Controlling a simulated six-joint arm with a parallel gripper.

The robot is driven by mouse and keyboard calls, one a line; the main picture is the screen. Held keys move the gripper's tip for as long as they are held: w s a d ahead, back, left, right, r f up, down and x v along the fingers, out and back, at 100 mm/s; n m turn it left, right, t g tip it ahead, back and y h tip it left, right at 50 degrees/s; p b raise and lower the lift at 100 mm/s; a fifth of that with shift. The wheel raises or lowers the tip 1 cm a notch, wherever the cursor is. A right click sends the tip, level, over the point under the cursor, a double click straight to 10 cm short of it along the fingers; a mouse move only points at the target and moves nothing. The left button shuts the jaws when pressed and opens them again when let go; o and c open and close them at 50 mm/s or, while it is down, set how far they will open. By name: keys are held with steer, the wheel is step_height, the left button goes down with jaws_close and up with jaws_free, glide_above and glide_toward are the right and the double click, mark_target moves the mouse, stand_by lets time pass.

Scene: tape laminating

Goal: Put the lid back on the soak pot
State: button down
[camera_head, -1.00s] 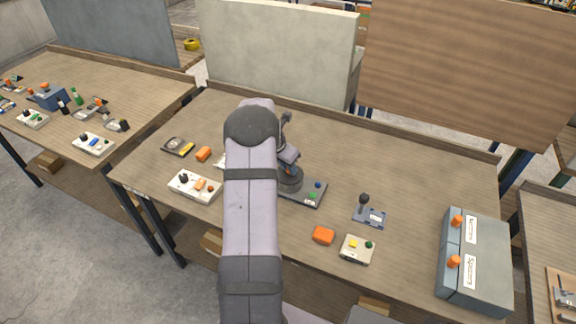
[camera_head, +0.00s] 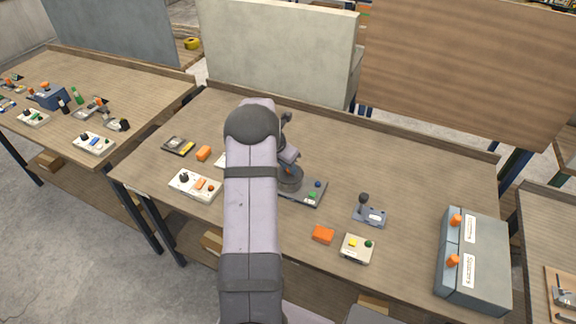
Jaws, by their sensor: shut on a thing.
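The soak pot (camera_head: 290,182) is a dark round vessel on a grey base plate (camera_head: 312,197) in the middle of the table. The plate carries a blue and a green knob at its right end. My gripper (camera_head: 287,158) is above the pot, just right of my arm. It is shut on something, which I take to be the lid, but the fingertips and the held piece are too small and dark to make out. My arm hides the left part of the plate. I cannot tell whether the held piece touches the pot rim.
A joystick unit (camera_head: 370,211), an orange block (camera_head: 323,234) and a white button box (camera_head: 357,249) stand to the right. A grey cabinet with orange knobs (camera_head: 478,265) is at the far right. A white control box (camera_head: 195,186) and a small orange block (camera_head: 204,153) lie to the left.

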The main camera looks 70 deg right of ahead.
steer(key=c, duration=1)
jaws_free()
steer(key=shift+c, duration=0.2)
steer(key=shift+r, duration=0.1)
steer(key=shift+r+p, duration=3.45)
jaws_close()
steer(key=shift+f+b, duration=1.55)
steer(key=shift+f, duration=1.2)
